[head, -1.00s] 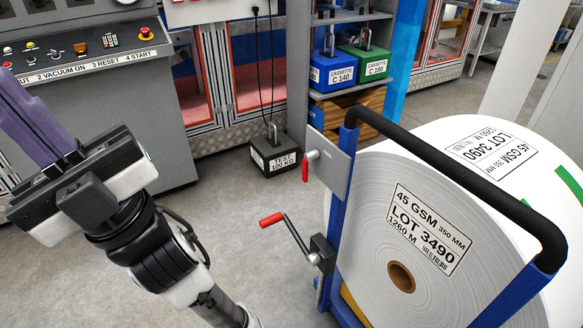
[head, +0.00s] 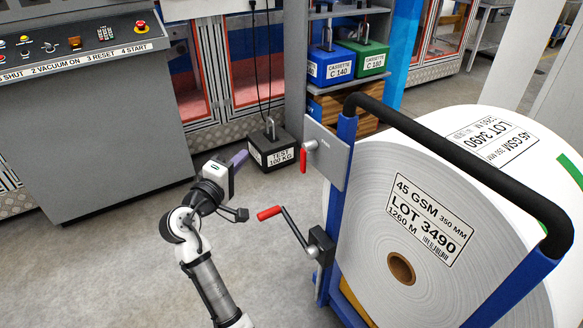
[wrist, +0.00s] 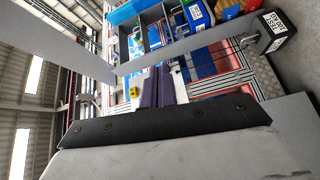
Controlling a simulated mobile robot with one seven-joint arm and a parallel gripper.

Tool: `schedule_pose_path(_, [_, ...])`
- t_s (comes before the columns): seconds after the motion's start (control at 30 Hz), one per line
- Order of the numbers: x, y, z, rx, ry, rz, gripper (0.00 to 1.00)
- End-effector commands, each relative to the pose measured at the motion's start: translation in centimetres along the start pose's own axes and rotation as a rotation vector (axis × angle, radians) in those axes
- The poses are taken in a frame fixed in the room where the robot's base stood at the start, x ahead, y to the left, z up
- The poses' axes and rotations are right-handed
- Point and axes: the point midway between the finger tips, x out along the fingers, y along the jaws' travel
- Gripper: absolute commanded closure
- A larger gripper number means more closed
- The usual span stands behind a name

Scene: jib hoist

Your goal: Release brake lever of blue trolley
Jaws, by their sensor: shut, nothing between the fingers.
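The blue trolley (head: 340,195) stands at the right in the head view and carries a large white roll (head: 375,205). A grey plate (head: 328,152) is fixed to its left upright. A short red lever (head: 304,158) hangs down from a pivot at the plate's left edge. Lower on the same upright is a black crank with a red handle (head: 269,213) pointing left. My gripper (head: 239,158) is left of the red lever, apart from it, with its purple fingers shut and empty. The fingers also show in the wrist view (wrist: 165,88); no lever is recognizable there.
A black 100 kg test weight (head: 271,150) stands on the floor behind my gripper in the head view. A grey control console (head: 95,130) is at the left.

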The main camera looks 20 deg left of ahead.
Motion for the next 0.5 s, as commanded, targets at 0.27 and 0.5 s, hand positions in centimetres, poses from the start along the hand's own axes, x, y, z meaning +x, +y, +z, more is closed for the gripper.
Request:
schedule_pose_path(0.27, [0.4,-3.3,4.6,-0.191,-0.238,-0.033,1.00])
schedule_pose_path(0.5, [0.4,-3.2,4.6,-0.190,-0.238,-0.033,1.00])
